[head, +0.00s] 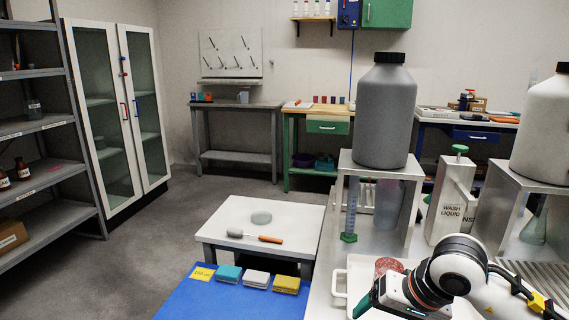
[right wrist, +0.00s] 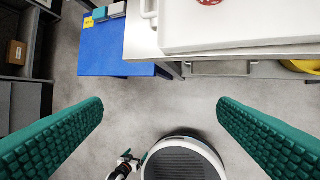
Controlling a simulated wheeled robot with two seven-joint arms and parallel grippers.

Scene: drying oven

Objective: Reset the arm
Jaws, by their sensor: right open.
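My right arm comes in at the lower right of the head view. Its gripper (head: 366,303) is beside the near edge of the white bench, with one green finger showing. In the right wrist view the two green-padded fingers of this gripper (right wrist: 160,105) are wide apart, with only grey floor between them. A small part of what looks like my left gripper (right wrist: 128,160) shows low in the right wrist view, beside my round base. It is too small to tell its jaw state. The left arm does not show in the head view.
A white tray (head: 340,287) with a red round thing (head: 388,265) lies on the bench by my right gripper. A grey bottle (head: 385,115) stands on a metal stand behind. A blue table (head: 215,303) holds coloured stacks. Floor at left is clear.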

